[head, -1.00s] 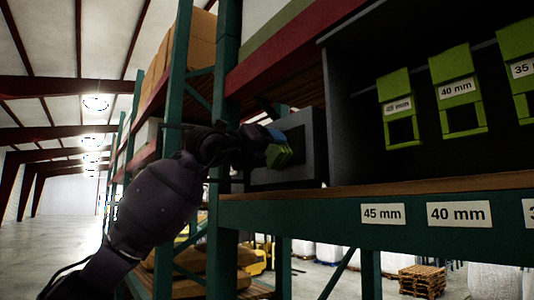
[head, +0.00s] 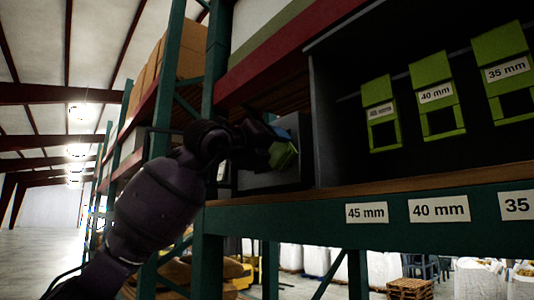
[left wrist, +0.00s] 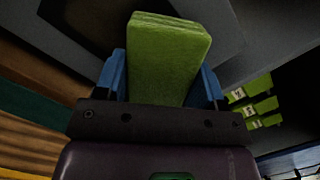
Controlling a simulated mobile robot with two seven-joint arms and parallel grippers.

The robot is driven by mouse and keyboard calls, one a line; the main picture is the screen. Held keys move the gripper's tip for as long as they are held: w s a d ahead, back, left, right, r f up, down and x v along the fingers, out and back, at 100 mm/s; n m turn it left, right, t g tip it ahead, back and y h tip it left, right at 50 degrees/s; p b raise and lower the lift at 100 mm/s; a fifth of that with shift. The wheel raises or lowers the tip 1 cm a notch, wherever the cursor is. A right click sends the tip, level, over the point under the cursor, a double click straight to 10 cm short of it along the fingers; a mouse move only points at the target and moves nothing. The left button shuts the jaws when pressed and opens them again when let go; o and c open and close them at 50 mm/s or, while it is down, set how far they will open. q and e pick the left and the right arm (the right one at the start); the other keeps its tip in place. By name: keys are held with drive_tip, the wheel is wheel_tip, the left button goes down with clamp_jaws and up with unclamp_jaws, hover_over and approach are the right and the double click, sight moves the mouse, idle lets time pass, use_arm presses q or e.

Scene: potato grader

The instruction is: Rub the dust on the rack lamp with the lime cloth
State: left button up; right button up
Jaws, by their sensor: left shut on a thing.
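The lime cloth (head: 285,154) is a thick folded green pad. My left gripper (head: 271,147) is shut on it, and in the left wrist view the cloth (left wrist: 168,62) stands out between its two blue fingers (left wrist: 163,88). A grey box-like unit (head: 300,128) with a dark front stands on the rack shelf behind the cloth; it may be the rack lamp, but I cannot tell for sure. The cloth overlaps its front in the head view; whether they touch is unclear. I cannot make out any dust. My right gripper is not in view.
A dark bay with several green gated chutes (head: 437,95) lies to the right. A green rack beam (head: 330,228) with size labels runs below the shelf edge. A rack upright (head: 213,75) stands close to my left arm. The aisle floor (head: 50,245) at left is clear.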

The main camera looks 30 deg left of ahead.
use_arm(q)
drive_tip(key=shift+s+d, duration=0.2)
drive_tip(key=shift+d, duration=0.5)
drive_tip(key=shift+f+b, duration=0.1)
drive_tip(key=shift+b, duration=0.35)
drive_tip(key=shift+w+a, duration=0.25)
drive_tip(key=shift+a, duration=0.45)
drive_tip(key=shift+w+a, duration=0.25)
drive_tip(key=shift+a, duration=0.4)
drive_tip(key=w+a+p, duration=0.1)
drive_tip(key=w+a, duration=0.2)
drive_tip(key=a, duration=0.4)
drive_tip(key=shift+a, duration=0.15)
drive_tip(key=shift+a+r+b+v, duration=0.2)
drive_tip(key=shift+b+v, duration=0.4)
drive_tip(key=shift+v, duration=0.85)
drive_tip(key=shift+a+r+b+v, duration=0.15)
drive_tip(key=shift+b+v, duration=0.4)
drive_tip(key=shift+v, duration=0.95)
drive_tip(key=shift+d+r, duration=0.1)
